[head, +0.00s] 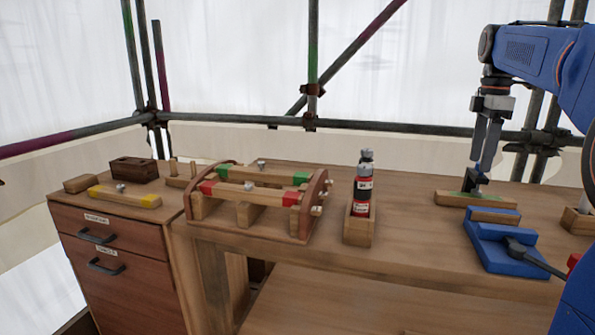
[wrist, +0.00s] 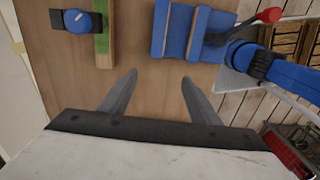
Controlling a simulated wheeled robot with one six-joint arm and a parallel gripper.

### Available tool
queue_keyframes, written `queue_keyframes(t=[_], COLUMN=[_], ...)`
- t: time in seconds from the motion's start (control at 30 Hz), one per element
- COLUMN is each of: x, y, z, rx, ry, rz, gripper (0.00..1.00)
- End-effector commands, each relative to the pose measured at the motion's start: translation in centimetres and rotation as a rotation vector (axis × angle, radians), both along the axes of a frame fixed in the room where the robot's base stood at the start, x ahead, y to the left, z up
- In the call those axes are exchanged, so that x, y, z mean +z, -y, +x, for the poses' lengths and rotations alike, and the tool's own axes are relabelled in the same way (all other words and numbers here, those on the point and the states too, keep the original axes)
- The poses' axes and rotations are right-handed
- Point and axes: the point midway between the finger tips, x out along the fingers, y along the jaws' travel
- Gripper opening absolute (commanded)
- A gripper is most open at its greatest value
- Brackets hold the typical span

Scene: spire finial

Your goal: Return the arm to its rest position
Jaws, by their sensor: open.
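My gripper (head: 482,160) hangs fingers down over the right part of the wooden bench (head: 400,230), from my blue arm at the right. Its two fingers are apart, with nothing between them in the wrist view (wrist: 160,78). They point at bare bench top there. In the wrist view a green-striped wooden bar (wrist: 105,35) lies ahead to the left and a blue vise (wrist: 190,30) ahead to the right; neither touches the fingers.
The vise (head: 500,248) has a dark handle with a red end. A bottle (head: 363,185) stands in a wooden holder. A wooden rack (head: 312,205) holds red-ended and green-ended bars. A yellow-ended bar (head: 125,196) lies on the drawer cabinet (head: 120,250). Scaffold poles (head: 313,60) stand behind.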

Motion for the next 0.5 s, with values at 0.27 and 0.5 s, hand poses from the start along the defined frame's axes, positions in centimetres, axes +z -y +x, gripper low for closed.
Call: queue_keyframes(t=[0.27,0.5], x=[-0.8,-2.0], y=[-1.6,-3.7], z=[-1.7,-4.1], rx=[-0.076,-0.183], ry=[0.023,0.059], rz=[-0.006,-0.008], gripper=[0.57,0.57])
